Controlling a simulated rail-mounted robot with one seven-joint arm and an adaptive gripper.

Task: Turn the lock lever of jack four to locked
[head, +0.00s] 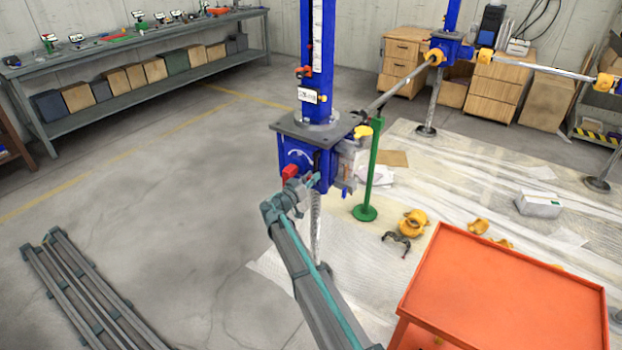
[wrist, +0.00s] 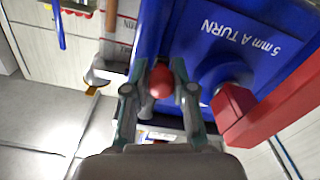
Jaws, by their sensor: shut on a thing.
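The blue screw jack (head: 297,155) stands in the middle of the head view, under a grey plate and a blue column. My gripper (head: 312,181) is at the front of its housing. In the wrist view my gripper (wrist: 159,88) is shut around a red ball knob (wrist: 161,82), with a finger on each side. I take this knob to be the lock lever's end; its stem is hidden. The blue housing (wrist: 215,30) behind it carries the upside-down words "5 mm A TURN". The lever's lock position cannot be read, nor can the jack's number.
A thick red handle (wrist: 255,105) juts out close to the right of my gripper; it also shows red in the head view (head: 289,172). A green post (head: 374,170) stands right of the jack. An orange cart (head: 500,295) is at the front right.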

